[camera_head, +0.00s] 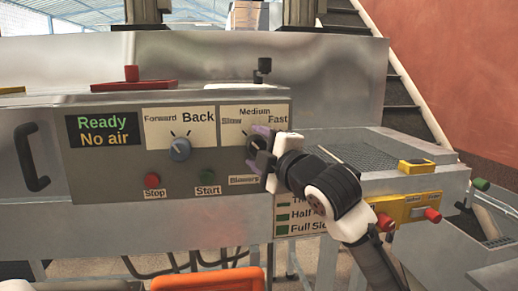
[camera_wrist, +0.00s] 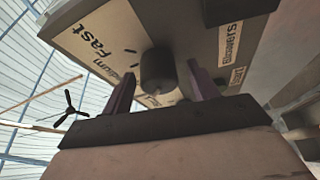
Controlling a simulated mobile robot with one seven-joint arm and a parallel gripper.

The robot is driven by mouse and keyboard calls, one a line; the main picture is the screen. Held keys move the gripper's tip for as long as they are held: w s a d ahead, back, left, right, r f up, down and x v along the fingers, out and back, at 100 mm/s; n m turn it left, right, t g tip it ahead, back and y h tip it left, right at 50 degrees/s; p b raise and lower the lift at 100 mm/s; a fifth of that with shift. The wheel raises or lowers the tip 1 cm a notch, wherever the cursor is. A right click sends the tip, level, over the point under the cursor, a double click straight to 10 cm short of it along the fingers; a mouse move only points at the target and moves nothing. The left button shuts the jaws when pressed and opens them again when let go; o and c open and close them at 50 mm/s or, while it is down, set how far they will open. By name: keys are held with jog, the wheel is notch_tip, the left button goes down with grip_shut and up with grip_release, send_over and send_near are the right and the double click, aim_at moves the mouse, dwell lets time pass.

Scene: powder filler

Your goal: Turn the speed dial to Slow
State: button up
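The speed dial (camera_head: 252,144) is a dark round knob under a cream label (camera_head: 252,114) reading Slow, Medium and Fast on the grey control panel. My gripper (camera_head: 262,148) is at its right side and partly covers it. In the wrist view the dial (camera_wrist: 157,68) stands between the two purple fingers of my gripper (camera_wrist: 162,87), with a gap on each side. The gripper is open and holds nothing. The words Medium and Fast show beside the dial there. Which mark the dial points to cannot be told.
The Forward/Back knob (camera_head: 180,149) is left of the dial. A red Stop button (camera_head: 152,181) and green Start button (camera_head: 207,176) sit below. A black toggle (camera_head: 264,66) rises above the panel. A yellow box with red knobs (camera_head: 405,210) is at the right.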

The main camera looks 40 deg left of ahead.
jog(key=shift+d, duration=0.1)
jog(key=r+b+v, duration=0.1)
jog(key=b+v, duration=0.2)
jog(key=v, duration=1)
jog(key=shift+d+f, duration=0.3)
jog(key=shift+f, duration=0.25)
jog(key=shift+s, duration=0.2)
